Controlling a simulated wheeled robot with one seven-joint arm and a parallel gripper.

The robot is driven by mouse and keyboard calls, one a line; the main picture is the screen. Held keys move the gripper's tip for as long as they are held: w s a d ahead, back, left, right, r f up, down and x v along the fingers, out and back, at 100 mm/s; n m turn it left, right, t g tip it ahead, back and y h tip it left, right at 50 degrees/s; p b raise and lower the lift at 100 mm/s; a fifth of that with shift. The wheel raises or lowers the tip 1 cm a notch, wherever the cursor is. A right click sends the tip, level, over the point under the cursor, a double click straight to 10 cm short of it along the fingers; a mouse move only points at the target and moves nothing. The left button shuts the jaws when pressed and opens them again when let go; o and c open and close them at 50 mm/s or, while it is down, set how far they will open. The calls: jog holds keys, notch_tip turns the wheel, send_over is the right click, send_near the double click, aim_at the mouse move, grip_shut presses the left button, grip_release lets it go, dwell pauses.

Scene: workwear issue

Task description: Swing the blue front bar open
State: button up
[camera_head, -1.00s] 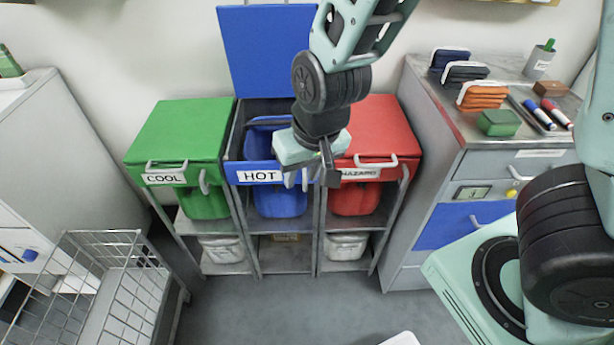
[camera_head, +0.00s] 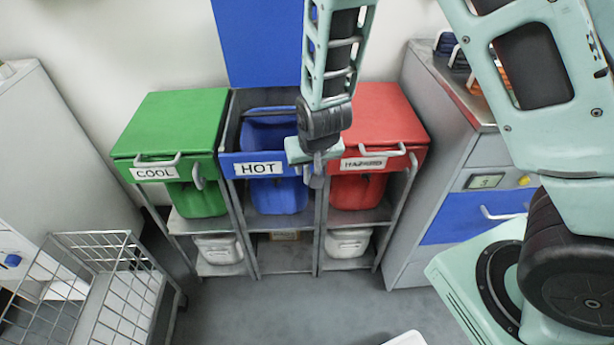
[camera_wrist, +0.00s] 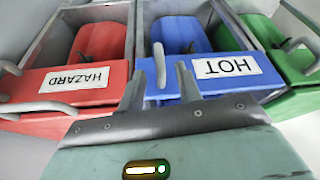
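The blue front bar (camera_head: 262,164) with a HOT label spans the front of the middle bin. It is closed across the frame. The blue lid (camera_head: 258,40) above stands raised, and the blue tub (camera_head: 272,195) sits behind and below the bar. In the wrist view the bar (camera_wrist: 205,90) appears upside down, with a grey upright handle (camera_wrist: 159,58) near one end. My gripper (camera_head: 315,172) is at the bar's right end. In the wrist view its fingers (camera_wrist: 160,80) are apart, one on each side of the handle; contact is not clear.
The green COOL bin (camera_head: 175,125) stands to the left and the red HAZARD bin (camera_head: 385,115) to the right, both with lids down. A grey cabinet (camera_head: 405,235) stands further right. A wire cart (camera_head: 95,240) is at the lower left.

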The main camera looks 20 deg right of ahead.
aim_at(307, 171)
jog(key=x, duration=0.5)
grip_shut()
